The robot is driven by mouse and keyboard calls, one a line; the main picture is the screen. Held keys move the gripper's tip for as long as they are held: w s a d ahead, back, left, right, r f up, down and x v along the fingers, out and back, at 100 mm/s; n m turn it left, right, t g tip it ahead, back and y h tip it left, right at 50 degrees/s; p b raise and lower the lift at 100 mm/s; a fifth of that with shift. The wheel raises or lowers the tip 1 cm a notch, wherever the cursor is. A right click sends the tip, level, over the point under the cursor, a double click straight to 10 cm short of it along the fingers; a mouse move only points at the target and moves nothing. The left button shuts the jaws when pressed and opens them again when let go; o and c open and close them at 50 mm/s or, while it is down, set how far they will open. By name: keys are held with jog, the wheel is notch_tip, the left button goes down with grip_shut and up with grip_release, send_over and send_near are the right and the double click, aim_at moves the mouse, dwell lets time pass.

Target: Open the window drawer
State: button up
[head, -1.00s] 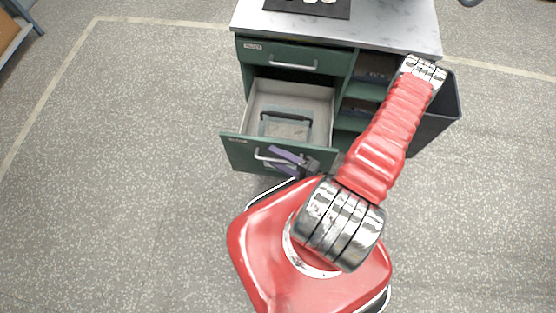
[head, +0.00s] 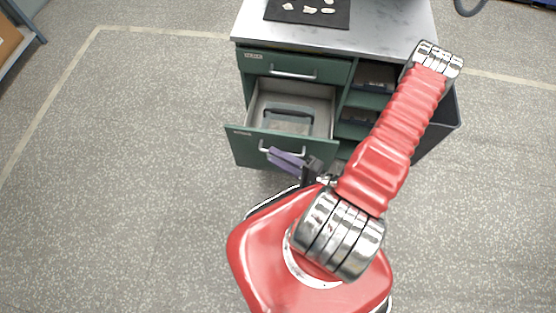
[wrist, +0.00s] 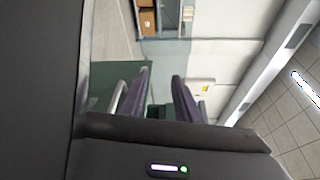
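The green cabinet's lower drawer (head: 250,145) stands pulled out in the head view, with a bar handle (head: 297,154) on its front. A container with a dark handle (head: 290,122) lies inside it. The upper drawer (head: 330,72) is shut; its small label is too small to read. My gripper (head: 288,160), with purple fingers, is at the lower drawer's front, just below its handle. In the wrist view the fingers of my gripper (wrist: 162,97) are apart with no object seen between them. A grey bar (wrist: 118,98), seemingly the handle, shows left of the left finger.
The worktop (head: 385,30) carries a dark mat (head: 308,18) with several small pale pieces. The floor to the left (head: 120,130) is clear.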

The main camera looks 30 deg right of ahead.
jog(key=shift+d, duration=0.1)
jog(key=s+d+f, duration=0.7)
jog(key=d+f, duration=0.2)
jog(key=d, duration=0.1)
jog(key=shift+d, duration=0.25)
dwell(0.3)
jog(key=shift+w+a, duration=0.1)
jog(key=shift+w, duration=0.1)
jog(key=shift+x, duration=6.75)
jog(key=shift+c, duration=0.5)
